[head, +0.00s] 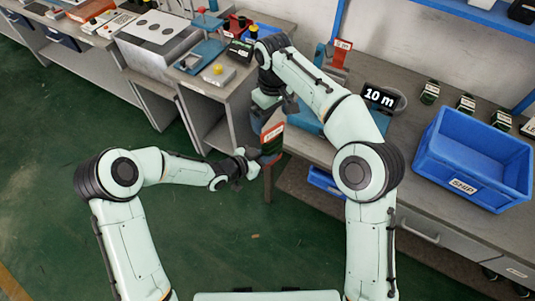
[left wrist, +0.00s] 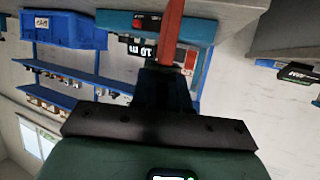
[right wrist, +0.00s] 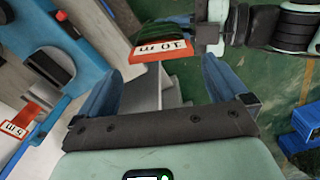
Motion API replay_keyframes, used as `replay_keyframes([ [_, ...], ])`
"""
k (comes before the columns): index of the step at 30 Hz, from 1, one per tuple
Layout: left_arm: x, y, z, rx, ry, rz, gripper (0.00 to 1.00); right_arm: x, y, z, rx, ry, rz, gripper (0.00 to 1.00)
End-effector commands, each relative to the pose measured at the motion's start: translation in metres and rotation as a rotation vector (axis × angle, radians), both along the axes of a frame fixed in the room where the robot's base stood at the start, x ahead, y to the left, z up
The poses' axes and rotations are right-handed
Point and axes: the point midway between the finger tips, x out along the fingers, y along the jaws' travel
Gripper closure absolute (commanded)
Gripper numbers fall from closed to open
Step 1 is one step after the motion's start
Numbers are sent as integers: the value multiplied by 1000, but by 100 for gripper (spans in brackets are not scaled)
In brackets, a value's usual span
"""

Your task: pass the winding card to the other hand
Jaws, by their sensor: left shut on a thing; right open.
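The winding card is red with a white 10 m label and dark green cord wound on it. In the head view the card (head: 272,135) stands out from my left gripper (head: 247,162), which is shut on it. The right wrist view shows the card (right wrist: 163,50) ahead of my open right gripper (right wrist: 160,88), between the lines of its blue fingers and apart from them. In the head view my right gripper (head: 268,103) is just above the card. In the left wrist view a red edge (left wrist: 172,30) rises from my left gripper (left wrist: 165,85).
The workbench (head: 430,190) on the right carries a blue SHIP bin (head: 470,155), a black 10 m sign (head: 380,96) and several dark green items. Another red labelled piece (head: 341,52) stands behind my right arm. A grey bench (head: 205,85) lies left. Green floor is open below the card.

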Motion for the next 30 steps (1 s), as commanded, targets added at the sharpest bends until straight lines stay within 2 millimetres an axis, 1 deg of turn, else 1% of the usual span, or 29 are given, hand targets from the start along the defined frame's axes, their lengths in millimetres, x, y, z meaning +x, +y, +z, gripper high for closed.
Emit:
replay_keyframes([
  [1,0,0,1,-2,-3,0,100,0,1,9,2,-2,0,0],
  [3,0,0,1,-2,-3,0,100,0,1,17,1,-2,1,0],
  [8,0,0,1,-2,-3,0,100,0,0,28,0,1,1,0],
  [11,0,0,1,-2,-3,0,100,-3,-7,24,-11,10,10,0],
  [14,0,0,1,-2,-3,0,100,-12,-22,10,-32,32,26,0],
  [17,0,0,1,-2,-3,0,100,-27,-45,-19,-51,76,43,0],
  [18,0,0,1,-2,-3,0,100,-34,-53,-40,-45,97,42,0],
  [19,0,0,1,-2,-3,0,100,-37,-57,-57,-36,109,37,0],
  [20,0,0,1,-2,-3,0,100,-40,-59,-73,-22,117,29,0],
  [21,0,0,1,-2,-3,0,100,-43,-59,-96,-1,127,15,0],
  [23,0,0,1,-2,-3,0,100,-48,-60,-128,31,139,-15,0],
  [24,0,0,1,-2,-3,0,100,-54,-60,-150,55,149,-37,0],
  [26,0,0,1,-2,-3,0,100,-63,-61,-181,90,160,-77,0],
  [27,0,0,1,-2,-3,0,100,-70,-61,-202,115,168,-108,0],
  [29,0,0,1,-2,-3,0,100,-84,-62,-232,152,179,-159,0],
  [30,0,0,1,-2,-3,0,100,-94,-64,-251,174,187,-196,0],
])
